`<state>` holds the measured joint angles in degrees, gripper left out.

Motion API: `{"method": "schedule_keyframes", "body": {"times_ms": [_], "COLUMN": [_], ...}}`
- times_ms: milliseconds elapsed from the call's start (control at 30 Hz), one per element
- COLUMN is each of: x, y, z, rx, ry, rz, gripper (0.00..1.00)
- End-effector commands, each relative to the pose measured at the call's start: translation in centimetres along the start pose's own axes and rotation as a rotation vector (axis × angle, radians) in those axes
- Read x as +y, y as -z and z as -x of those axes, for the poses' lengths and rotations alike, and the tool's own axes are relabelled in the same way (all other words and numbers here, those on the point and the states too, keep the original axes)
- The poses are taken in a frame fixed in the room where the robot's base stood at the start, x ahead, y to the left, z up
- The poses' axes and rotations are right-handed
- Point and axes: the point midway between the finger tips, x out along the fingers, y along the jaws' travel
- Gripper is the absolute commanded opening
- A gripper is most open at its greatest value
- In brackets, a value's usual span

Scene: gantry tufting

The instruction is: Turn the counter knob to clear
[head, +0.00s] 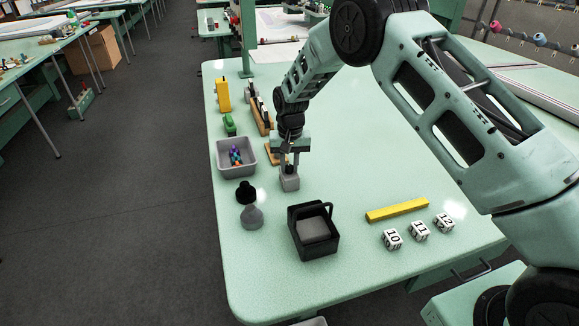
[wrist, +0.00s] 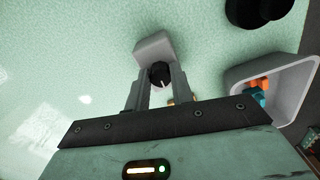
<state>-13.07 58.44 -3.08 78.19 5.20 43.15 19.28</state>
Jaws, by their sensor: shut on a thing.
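The counter (head: 289,183) is a small grey block standing on the pale green table, left of the table's middle in the head view. In the wrist view its grey body (wrist: 153,46) shows beyond the fingers, with a black round knob (wrist: 160,75) bearing a white pointer line on the side facing me. My gripper (wrist: 160,78) points down at the counter, its two fingers on either side of the knob and shut on it. In the head view my gripper (head: 288,162) sits right at the counter's top. Any marks around the knob are too small to read.
A grey bin (head: 222,160) with coloured pieces stands left of the counter. A yellow bar (head: 397,210) and number blocks (head: 419,231) lie to the right, with clear table between.

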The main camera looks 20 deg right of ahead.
Motion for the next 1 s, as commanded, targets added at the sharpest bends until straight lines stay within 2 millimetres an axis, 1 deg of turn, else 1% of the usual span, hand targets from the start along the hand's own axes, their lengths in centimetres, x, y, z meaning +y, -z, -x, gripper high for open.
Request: {"method": "schedule_keyframes", "body": {"times_ms": [200,500,733,1000], "x": [-0.1,-0.1,-0.15,-0.14], "y": [0.06,0.06,0.06,0.07], "z": [0.05,0.09,0.1,0.12], "rx": [0.006,0.009,0.01,0.011], "ry": [0.001,0.001,0.001,0.001], "rz": [-0.19,-0.387,-0.468,-0.495], "gripper": [0.0,0.0,0.0,0.0]}}
